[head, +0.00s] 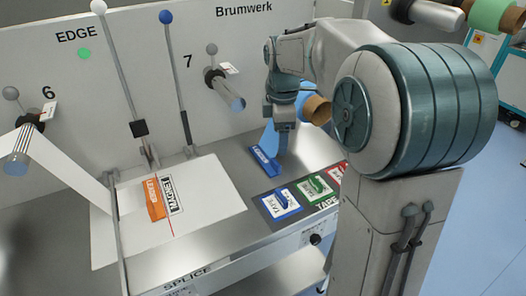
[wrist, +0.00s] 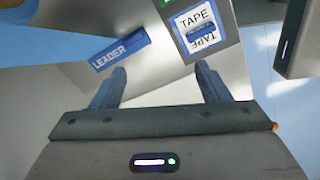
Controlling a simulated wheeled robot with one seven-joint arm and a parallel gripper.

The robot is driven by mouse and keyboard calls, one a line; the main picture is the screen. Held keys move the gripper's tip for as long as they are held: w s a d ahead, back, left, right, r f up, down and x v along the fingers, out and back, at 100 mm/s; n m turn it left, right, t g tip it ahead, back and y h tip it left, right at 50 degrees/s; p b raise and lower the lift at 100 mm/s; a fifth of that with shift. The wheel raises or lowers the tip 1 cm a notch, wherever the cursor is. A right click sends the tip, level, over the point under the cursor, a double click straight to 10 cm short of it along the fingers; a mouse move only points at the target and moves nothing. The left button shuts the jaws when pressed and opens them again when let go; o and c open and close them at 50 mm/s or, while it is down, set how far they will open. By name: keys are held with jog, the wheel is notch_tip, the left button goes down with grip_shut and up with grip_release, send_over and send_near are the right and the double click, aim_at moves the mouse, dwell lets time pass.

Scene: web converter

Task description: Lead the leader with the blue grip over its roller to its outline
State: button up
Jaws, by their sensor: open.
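The leader with the blue grip (head: 263,161) lies on the grey deck near the back panel in the head view. The grip, marked LEADER, also shows in the wrist view (wrist: 120,49), beyond my left finger. My gripper (wrist: 158,84) is open and empty, with the grip ahead and to the left of its fingers. In the head view my gripper hangs close above the grip, partly merged with the blue web. A metal roller (head: 229,94) stands out from the panel by the 7. A LEADER outline (head: 172,194) is on the white splice plate (head: 215,220).
An orange-grip leader (head: 154,199) lies on the plate beside the outline, its white web (head: 72,168) running to the roller (head: 18,155) at 6. Two rods with a white knob (head: 98,7) and blue knob (head: 166,17) rise by the panel. Blue tape (head: 281,204) and green tape (head: 318,187) are front right.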

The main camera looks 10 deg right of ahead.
jog(key=w+f+n, duration=0.1)
jog(key=w+n, duration=0.4)
jog(key=w, duration=0.1)
send_over(274, 162)
jog(key=shift+g, duration=0.3)
jog(key=f, duration=0.8)
jog(key=shift+s+f, duration=0.2)
jog(key=shift+f, duration=0.2)
jog(key=shift+w+f+p, duration=0.1)
jog(key=shift+f+p, duration=0.4)
jog(key=shift+f, duration=2.2)
jog(key=c, duration=1.1)
